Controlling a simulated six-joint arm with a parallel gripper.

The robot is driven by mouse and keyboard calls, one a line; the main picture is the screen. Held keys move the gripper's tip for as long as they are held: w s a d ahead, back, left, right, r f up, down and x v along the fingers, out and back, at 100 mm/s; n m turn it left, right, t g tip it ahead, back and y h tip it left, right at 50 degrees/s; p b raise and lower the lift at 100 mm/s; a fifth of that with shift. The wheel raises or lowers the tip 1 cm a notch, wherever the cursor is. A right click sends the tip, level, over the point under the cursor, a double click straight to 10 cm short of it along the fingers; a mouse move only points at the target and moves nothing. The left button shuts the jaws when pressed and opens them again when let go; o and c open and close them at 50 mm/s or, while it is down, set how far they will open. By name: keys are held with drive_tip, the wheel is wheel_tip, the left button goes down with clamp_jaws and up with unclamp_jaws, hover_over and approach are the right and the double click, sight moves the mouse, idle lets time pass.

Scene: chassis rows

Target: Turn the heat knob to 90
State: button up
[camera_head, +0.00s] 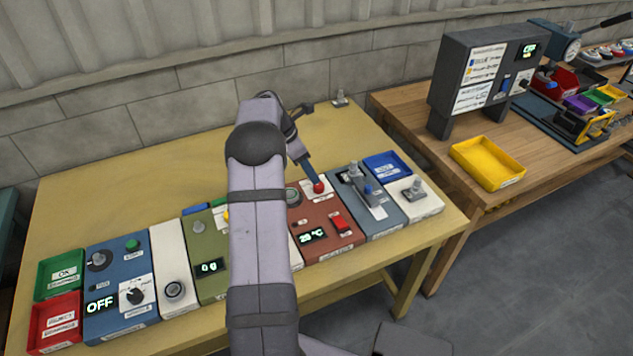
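A red box (325,241) in the right half of the table carries a green "25 °C" display (313,236), a red switch (339,222) and a round grey knob (293,197) partly hidden by my arm. I cannot read which control is marked heat. A blue box (117,322) at the left shows "OFF" and has a black pointer knob (136,296) on a white dial plate. My arm reaches over the table. A slim blue-grey part (307,165) slants down from the wrist area to a red ball (319,187) over the red box. The gripper's fingers cannot be made out.
Green (60,273) and red (52,321) trays stand at the table's left end, a blue tray (387,166) at the right. Other boxes with raised controls flank the red box. The yellow table's (150,190) back is mostly clear. A wooden bench (405,118) holds a machine and yellow tray.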

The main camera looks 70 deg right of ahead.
sight(318, 185)
drive_tip(key=shift+p+x, duration=1.15)
drive_tip(key=shift+x, duration=2.5)
drive_tip(key=c, duration=1.1)
drive_tip(key=shift+o, duration=0.2)
